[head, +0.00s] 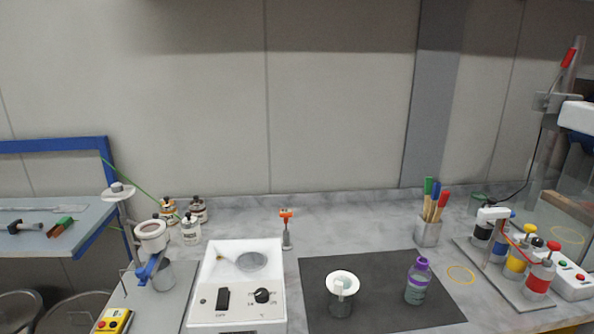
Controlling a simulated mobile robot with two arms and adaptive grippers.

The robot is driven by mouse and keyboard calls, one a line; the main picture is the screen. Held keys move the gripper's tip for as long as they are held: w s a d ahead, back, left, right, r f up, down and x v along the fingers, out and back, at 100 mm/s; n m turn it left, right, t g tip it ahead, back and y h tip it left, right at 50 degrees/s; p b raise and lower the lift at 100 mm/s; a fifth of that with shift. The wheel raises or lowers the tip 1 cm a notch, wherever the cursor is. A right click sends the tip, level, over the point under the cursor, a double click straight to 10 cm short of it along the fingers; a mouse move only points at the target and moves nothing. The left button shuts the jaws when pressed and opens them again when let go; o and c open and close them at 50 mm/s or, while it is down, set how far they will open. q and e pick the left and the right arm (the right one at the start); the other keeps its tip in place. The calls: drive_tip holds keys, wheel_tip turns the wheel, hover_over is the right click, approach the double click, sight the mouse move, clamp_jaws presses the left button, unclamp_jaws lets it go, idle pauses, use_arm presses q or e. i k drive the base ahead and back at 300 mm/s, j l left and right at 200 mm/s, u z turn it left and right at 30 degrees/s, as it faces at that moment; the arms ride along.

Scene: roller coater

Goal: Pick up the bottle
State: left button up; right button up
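A bottle (417,283) with a purple cap and a blue-grey body stands upright on the right part of a dark mat (375,264). Its purple label band shows near the cap. Nothing touches it. Neither of my grippers shows in the head view.
A white hotplate (237,308) is further left. A brush holder (428,231) stands behind the bottle. A rack of coloured bottles (515,262) is at right. The mat between cup and bottle is clear.

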sight(418, 280)
drive_tip(key=l+z, duration=0.2)
drive_tip(key=l, duration=0.3)
drive_tip(key=l+z, duration=0.2)
drive_tip(key=l, duration=0.25)
drive_tip(key=i+l+z, duration=0.2)
drive_tip(key=l, duration=0.25)
drive_tip(key=l+z, duration=0.15)
drive_tip(key=l, duration=0.35)
drive_tip(key=i+l+z, duration=0.2)
drive_tip(key=l, duration=0.25)
drive_tip(key=k, duration=0.1)
